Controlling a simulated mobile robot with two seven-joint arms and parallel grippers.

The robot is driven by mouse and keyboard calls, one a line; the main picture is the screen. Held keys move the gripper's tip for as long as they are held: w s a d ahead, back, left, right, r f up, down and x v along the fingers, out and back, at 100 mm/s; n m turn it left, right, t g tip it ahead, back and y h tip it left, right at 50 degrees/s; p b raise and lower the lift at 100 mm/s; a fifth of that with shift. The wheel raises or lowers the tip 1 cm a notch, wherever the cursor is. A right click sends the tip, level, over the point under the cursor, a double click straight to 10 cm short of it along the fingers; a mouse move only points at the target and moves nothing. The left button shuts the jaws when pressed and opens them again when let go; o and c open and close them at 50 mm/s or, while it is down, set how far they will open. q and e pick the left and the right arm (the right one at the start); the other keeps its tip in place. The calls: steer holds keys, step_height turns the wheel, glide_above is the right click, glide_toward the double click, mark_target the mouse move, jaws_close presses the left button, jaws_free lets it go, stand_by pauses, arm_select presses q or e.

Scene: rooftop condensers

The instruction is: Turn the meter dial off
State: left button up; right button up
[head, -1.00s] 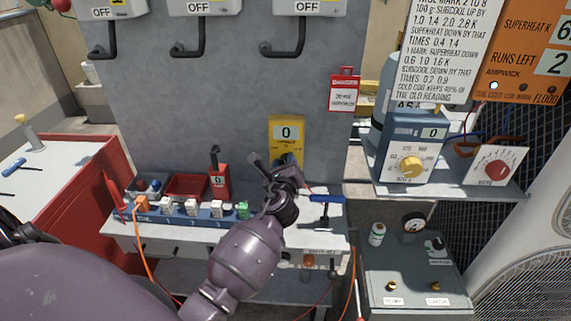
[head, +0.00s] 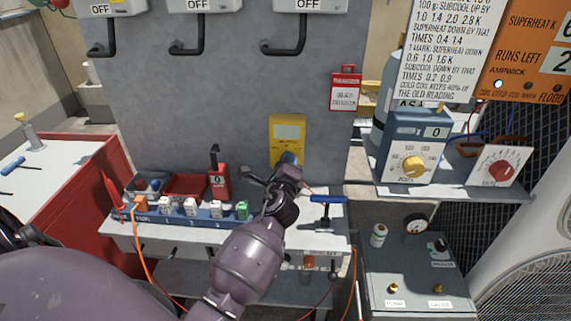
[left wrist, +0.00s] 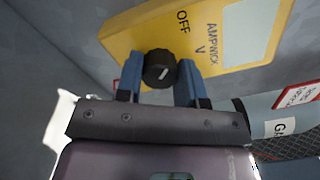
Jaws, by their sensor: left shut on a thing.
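The yellow meter (head: 287,130) stands upright against the grey panel at the back of the bench; its display looks blank. In the left wrist view the meter (left wrist: 125,38) shows tilted, with the printed words OFF, AMPWICK and V. Its black dial (left wrist: 159,69) has a white pointer mark slanting up and right; the exact setting it points at is hard to tell. My left gripper (left wrist: 159,82) is shut on the dial, one blue finger on each side. In the head view my left gripper (head: 287,170) covers the meter's lower part and hides the dial. My right gripper is not in view.
A power strip (head: 190,213) with several plugs, a red clamp meter (head: 218,182) and a red tray (head: 187,187) are left of my gripper. A blue-handled valve tool (head: 328,199) is close on the right. A blue box with a yellow knob (head: 413,166) stands farther right.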

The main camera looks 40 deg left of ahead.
arm_select(q)
steer(key=o, duration=0.9)
steer(key=shift+s, duration=0.1)
steer(key=v, duration=1)
steer(key=shift+s+d, duration=0.2)
steer(key=shift+s, duration=0.1)
